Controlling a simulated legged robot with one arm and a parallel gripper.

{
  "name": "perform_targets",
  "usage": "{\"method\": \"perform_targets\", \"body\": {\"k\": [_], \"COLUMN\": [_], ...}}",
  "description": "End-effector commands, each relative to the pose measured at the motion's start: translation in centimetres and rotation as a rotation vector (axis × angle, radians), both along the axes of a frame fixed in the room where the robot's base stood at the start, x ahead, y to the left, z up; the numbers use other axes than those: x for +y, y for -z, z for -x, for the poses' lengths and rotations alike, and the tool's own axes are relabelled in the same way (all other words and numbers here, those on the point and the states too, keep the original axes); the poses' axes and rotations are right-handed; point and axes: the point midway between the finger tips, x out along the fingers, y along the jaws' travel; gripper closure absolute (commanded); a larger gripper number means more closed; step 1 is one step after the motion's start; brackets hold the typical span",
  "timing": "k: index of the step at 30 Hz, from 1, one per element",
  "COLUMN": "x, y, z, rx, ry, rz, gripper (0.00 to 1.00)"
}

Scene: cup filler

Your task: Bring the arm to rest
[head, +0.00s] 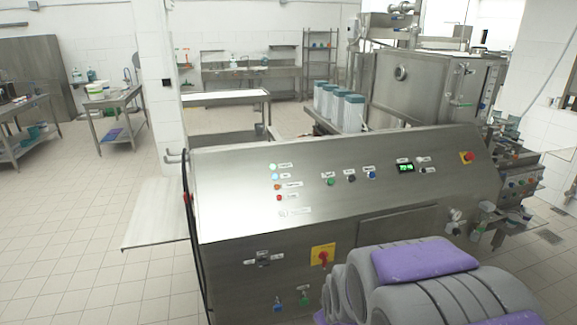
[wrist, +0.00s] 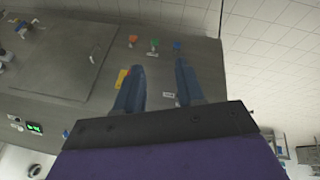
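My arm (head: 430,275), grey with purple pads, shows in the lower right of the head view, in front of the steel machine (head: 240,165). It looks folded, and its end is hidden there. My gripper (wrist: 160,68) shows in the wrist view with two blue-grey fingers apart. It is open, with nothing held between the fingers. The machine's steel panel (wrist: 60,50) is beyond the fingers. I cannot tell the exact gap to the panel.
The machine front carries a red-yellow switch (head: 323,255), a green display (head: 406,168) and coloured buttons. Grey-lidded containers (head: 338,104) stand behind it. A steel shelf plate (head: 158,212) juts out at left. The tiled floor (head: 70,220) at left is clear.

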Motion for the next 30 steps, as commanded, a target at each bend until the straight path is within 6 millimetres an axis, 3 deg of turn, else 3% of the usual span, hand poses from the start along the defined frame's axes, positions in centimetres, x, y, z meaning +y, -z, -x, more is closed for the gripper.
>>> {"method": "perform_targets", "body": {"k": [12,18,24,30], "x": [-2.7,-3.3,-3.5,-3.5], "y": [-6.4,-8.4,-9.1,-9.1], "z": [18.2,25.7,28.9,29.0], "rx": [0.378,0.516,0.575,0.576], "ry": [0.359,0.498,0.558,0.56], "rz": [-0.088,-0.086,-0.077,-0.076], "gripper": [0.62,0.62,0.62,0.62]}}
